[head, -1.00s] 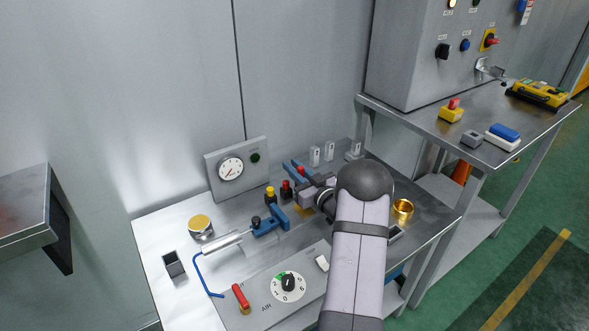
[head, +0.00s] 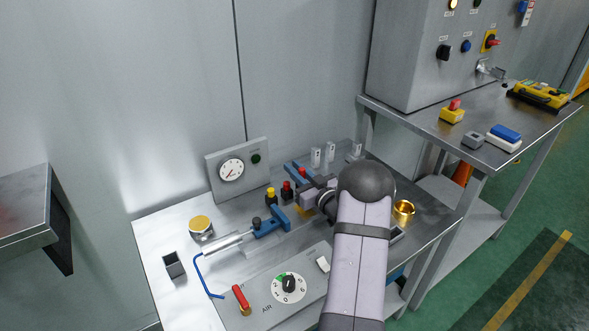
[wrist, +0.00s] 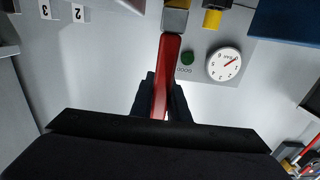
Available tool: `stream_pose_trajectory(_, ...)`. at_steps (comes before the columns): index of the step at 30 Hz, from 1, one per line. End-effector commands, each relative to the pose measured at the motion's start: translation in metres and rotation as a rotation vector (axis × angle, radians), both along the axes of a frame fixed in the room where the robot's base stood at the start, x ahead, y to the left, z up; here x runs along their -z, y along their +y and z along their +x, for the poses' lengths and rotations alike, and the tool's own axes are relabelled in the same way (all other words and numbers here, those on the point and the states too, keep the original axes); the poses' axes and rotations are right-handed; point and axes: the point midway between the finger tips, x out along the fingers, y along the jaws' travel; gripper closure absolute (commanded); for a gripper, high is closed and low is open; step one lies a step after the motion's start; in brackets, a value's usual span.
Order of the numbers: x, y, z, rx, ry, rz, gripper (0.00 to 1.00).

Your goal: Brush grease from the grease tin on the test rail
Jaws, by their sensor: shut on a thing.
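My gripper (wrist: 160,98) is shut on the red handle (wrist: 170,72) of a brush, seen in the wrist view. The brush's grey head (wrist: 175,20) points to the top of that view. In the head view my gripper (head: 318,194) is over the middle of the bench and my forearm hides part of it. A round silver tin with a yellow top (head: 201,224), which looks like the grease tin, stands at the left of the bench, well apart from my gripper. I cannot tell for sure which part is the test rail; blue fittings (head: 270,223) lie left of my gripper.
A gauge panel (head: 238,170) stands at the back. A yellow and a red-topped post (head: 287,191) stand close left of my gripper. A brass cup (head: 403,210) is right of my forearm.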

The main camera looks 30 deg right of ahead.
Motion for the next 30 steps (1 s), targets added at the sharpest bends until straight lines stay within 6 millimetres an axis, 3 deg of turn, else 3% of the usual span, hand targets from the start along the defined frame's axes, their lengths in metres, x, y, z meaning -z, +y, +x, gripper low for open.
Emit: stream_pose_trajectory(30, 0.0, 0.0, -0.013, 0.0, 0.001, 0.001, 1.0)
